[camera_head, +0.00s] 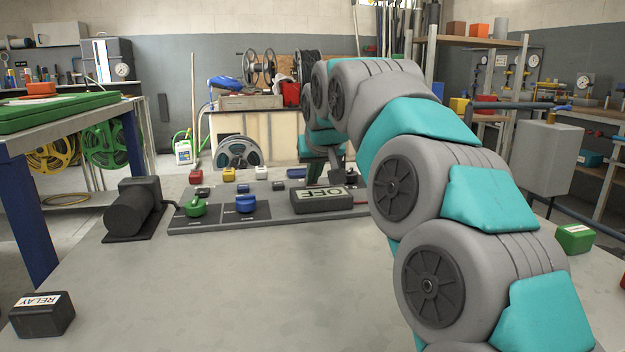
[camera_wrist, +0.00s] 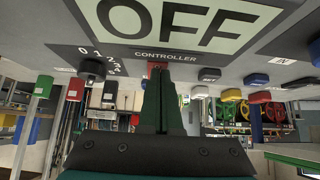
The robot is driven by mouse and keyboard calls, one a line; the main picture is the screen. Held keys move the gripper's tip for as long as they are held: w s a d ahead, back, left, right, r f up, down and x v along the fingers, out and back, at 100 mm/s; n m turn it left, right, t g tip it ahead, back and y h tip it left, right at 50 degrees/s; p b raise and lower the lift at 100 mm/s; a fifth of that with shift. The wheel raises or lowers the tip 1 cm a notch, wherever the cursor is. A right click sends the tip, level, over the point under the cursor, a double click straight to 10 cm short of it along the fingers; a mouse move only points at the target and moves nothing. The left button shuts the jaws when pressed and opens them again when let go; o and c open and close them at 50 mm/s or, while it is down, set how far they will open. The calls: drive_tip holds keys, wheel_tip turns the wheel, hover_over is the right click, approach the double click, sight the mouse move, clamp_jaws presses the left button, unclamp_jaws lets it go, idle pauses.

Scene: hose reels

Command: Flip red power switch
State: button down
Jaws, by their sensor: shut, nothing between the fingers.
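The controller's OFF sign (camera_head: 321,199) is on the grey panel (camera_head: 190,224) in the head view. It shows large at the top of the wrist view (camera_wrist: 250,45), above the word CONTROLLER. My gripper (camera_head: 337,168) reaches down just behind the sign. In the wrist view my gripper (camera_wrist: 161,74) is shut, its dark green fingers together with nothing between them. A small red part (camera_wrist: 157,66), possibly the power switch, shows right at the fingertips and is partly hidden by them. I cannot tell whether they touch it. In the head view the arm and sign hide this spot.
The panel also carries a green knob (camera_head: 195,207), a blue knob (camera_head: 246,204), a red block (camera_head: 196,175) and a yellow block (camera_head: 229,174). A black motor-like unit (camera_head: 133,207) stands left of it. A RELAY box (camera_head: 42,314) lies front left. The table's front middle is clear.

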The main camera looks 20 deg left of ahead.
drive_tip(key=shift+r, duration=0.1)
drive_tip(key=shift+r+p, duration=0.65)
drive_tip(key=shift+r, duration=0.1)
drive_tip(key=shift+r+p, duration=0.3)
drive_tip(key=shift+r, duration=0.2)
drive_tip(key=r+p, duration=0.1)
drive_tip(key=r, duration=0.2)
drive_tip(key=shift+s+d+r+p, duration=0.1)
drive_tip(key=shift+s+d+p, duration=0.1)
drive_tip(key=shift+p, duration=0.2)
drive_tip(key=s+f+b+v, duration=0.1)
drive_tip(key=v, duration=0.8)
drive_tip(key=shift+s+d, duration=0.25)
drive_tip(key=shift+d, duration=0.1)
drive_tip(key=shift+r, duration=0.1)
